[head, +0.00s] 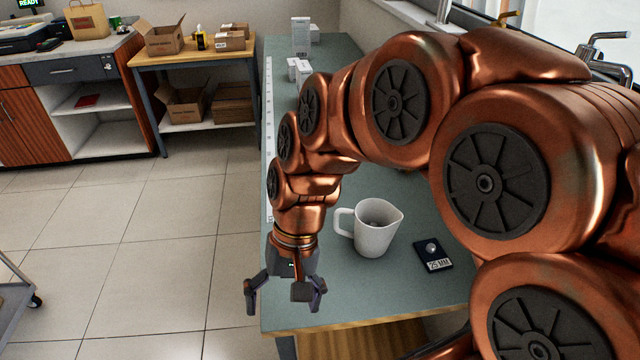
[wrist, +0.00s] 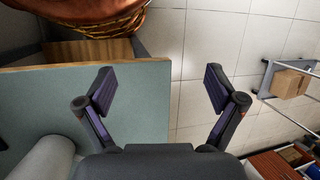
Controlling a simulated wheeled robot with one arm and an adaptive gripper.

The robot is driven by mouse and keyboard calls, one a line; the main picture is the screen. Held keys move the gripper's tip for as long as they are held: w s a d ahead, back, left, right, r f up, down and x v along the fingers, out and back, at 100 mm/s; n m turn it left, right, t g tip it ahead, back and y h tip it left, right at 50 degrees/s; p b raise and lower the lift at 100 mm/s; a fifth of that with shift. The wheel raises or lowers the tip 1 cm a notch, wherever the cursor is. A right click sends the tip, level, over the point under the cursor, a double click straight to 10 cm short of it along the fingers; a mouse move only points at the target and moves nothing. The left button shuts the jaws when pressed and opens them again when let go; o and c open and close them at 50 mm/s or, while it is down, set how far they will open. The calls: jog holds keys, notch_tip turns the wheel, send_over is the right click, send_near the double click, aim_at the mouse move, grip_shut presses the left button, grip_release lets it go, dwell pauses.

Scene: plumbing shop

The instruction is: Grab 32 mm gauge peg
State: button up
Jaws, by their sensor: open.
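My gripper (head: 286,290) is open and empty over the near left corner of the green-topped bench (head: 310,312). In the wrist view its two fingers (wrist: 160,95) are spread wide, with the bench edge and floor beyond them. A small black block with a round metal piece and a "25 MM" label (head: 434,256) lies on the bench, right of the white mug. No peg marked 32 mm shows in either view. My arm hides much of the bench's right side in the head view.
A white mug (head: 377,228) stands on the bench close to the right of my gripper. White boxes (head: 300,36) stand at the bench's far end. A side table (head: 190,60) holds cardboard boxes. The tiled floor left of the bench is clear, apart from a cart at the left edge.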

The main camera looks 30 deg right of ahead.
jog(key=w+d+m+t+y, duration=0.2)
jog(key=w+m+y, duration=0.3)
jog(key=w, duration=0.6)
jog(key=w+d+f+m+t, duration=0.1)
jog(key=w+d+m+t, duration=0.1)
jog(key=w+d+m, duration=0.2)
jog(key=w+d+f+m+t, duration=0.1)
jog(key=w+d+m+t, duration=0.2)
jog(key=w+d+m, duration=0.2)
jog(key=w+d+f+m+t, duration=0.1)
jog(key=w+d+m, duration=0.3)
jog(key=d, duration=0.5)
jog(key=shift+w+f+t+y, duration=0.1)
jog(key=shift+w+t+y, duration=0.1)
jog(key=shift+t+y, duration=0.35)
jog(key=d+f+m+t+h, duration=0.1)
jog(key=d+m, duration=0.1)
jog(key=d, duration=0.3)
jog(key=d+f+m+t+h, duration=0.1)
jog(key=d+f+m+t, duration=0.1)
jog(key=d, duration=0.3)
jog(key=d+f+m+t+h, duration=0.1)
jog(key=d+m, duration=0.2)
jog(key=d, duration=0.2)
jog(key=shift+w+d+f+m+t, duration=0.1)
jog(key=shift+d+f+m+t, duration=0.15)
jog(key=shift+f+m, duration=0.15)
jog(key=shift+p+x, duration=0.85)
jog(key=shift+x, duration=3.05)
jog(key=shift+f, duration=0.1)
